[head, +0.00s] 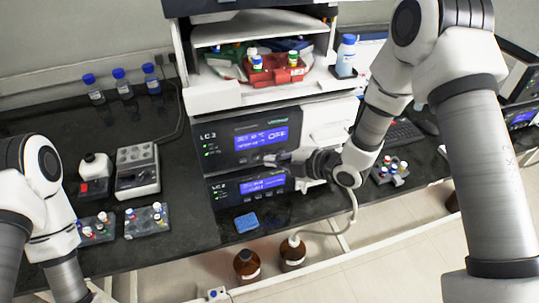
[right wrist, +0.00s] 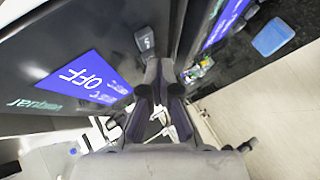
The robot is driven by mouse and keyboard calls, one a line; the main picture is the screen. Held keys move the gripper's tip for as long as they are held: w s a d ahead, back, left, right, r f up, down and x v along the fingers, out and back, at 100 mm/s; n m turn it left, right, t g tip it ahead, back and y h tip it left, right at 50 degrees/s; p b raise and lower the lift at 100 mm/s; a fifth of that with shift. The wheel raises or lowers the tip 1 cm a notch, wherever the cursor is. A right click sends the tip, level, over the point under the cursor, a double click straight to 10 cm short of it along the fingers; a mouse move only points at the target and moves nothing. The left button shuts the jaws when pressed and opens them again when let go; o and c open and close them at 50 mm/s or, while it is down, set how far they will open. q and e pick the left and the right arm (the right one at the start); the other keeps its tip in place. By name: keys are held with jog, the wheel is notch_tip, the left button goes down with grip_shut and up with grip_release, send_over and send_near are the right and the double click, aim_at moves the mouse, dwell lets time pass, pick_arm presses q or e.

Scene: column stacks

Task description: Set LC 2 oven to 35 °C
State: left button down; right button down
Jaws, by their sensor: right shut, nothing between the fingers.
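Two dark oven panels are stacked in the column unit. The upper panel (head: 224,148) has a lit blue display (head: 262,138) reading OFF; its small label seems to read LC 3. The lower panel (head: 224,198) has a blue display (head: 262,183) too small to read; its label seems to read LC 2. My right gripper (head: 268,158) is shut and empty, close to the lower edge of the upper panel. In the right wrist view, the shut fingers (right wrist: 158,68) are close to the dark panel with the OFF display (right wrist: 88,80); contact cannot be told. My left gripper is out of view.
A blue sponge (head: 246,222) lies on the black bench before the stack. Two brown bottles (head: 247,265) stand below the bench edge. Vial racks (head: 146,220) and a grey device (head: 137,170) are at left. A red tray of vials (head: 276,70) sits above the ovens.

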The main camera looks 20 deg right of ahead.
jog(key=shift+s, duration=0.8)
jog(key=s+b, duration=0.1)
jog(key=s, duration=0.4)
jog(key=shift+d, duration=0.1)
dwell(0.4)
jog(key=s+f+m+g+h, duration=0.25)
jog(key=s+f, duration=0.55)
jog(key=f, duration=0.6)
jog(key=s+d+f+m+g+h, duration=0.3)
jog(key=s+d+f+m, duration=0.1)
jog(key=s+m, duration=0.4)
jog(key=s+d+f+m+g+h, duration=0.3)
jog(key=s+m, duration=0.6)
jog(key=m, duration=0.4)
notch_tip(320, 180, down, 4)
jog(key=shift+d+r+g, duration=0.25)
jog(key=shift+d+g, duration=0.3)
jog(key=shift+d, duration=0.6)
